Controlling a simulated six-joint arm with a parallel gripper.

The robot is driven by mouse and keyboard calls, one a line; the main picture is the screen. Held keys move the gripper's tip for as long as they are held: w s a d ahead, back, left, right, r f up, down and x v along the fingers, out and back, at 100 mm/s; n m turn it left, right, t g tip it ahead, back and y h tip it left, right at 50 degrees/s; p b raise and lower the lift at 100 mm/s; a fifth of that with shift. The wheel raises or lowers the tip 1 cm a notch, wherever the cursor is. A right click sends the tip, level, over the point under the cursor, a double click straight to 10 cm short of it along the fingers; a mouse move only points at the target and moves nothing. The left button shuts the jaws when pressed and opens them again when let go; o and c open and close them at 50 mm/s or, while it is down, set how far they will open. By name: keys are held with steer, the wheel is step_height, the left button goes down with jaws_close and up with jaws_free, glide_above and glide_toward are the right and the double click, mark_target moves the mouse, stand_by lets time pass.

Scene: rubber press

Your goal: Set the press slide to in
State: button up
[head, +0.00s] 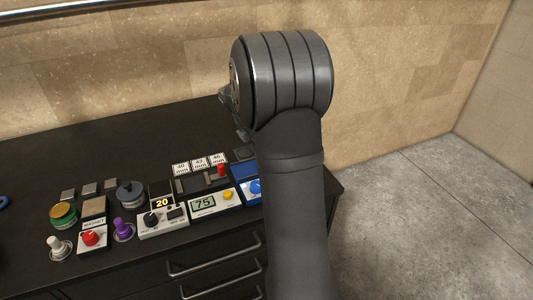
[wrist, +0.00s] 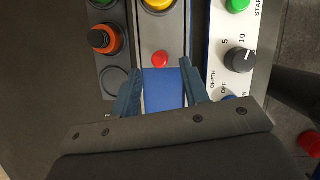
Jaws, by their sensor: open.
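My gripper (wrist: 159,66) is open in the wrist view, with one blue-grey finger on each side of a blue surface (wrist: 163,90). I cannot tell whether this blue surface is the press slide, or whether the fingers touch it. It lies at the near end of a grey panel (wrist: 150,38) that bears a red button (wrist: 160,58) and a yellow round part (wrist: 157,4). No in or out marking is readable. In the head view my arm hides my gripper and part of a blue unit (head: 242,190) at the right of the row.
A white panel with a black dial (wrist: 239,59) and green button (wrist: 237,5) stands to the right. An orange and black knob (wrist: 106,39) is on the left. Several other devices, including a 75 display (head: 204,203), line the dark cabinet (head: 60,150); its back is clear.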

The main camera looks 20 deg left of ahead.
steer(key=x, duration=0.5)
steer(key=shift+w, duration=0.1)
jaws_close()
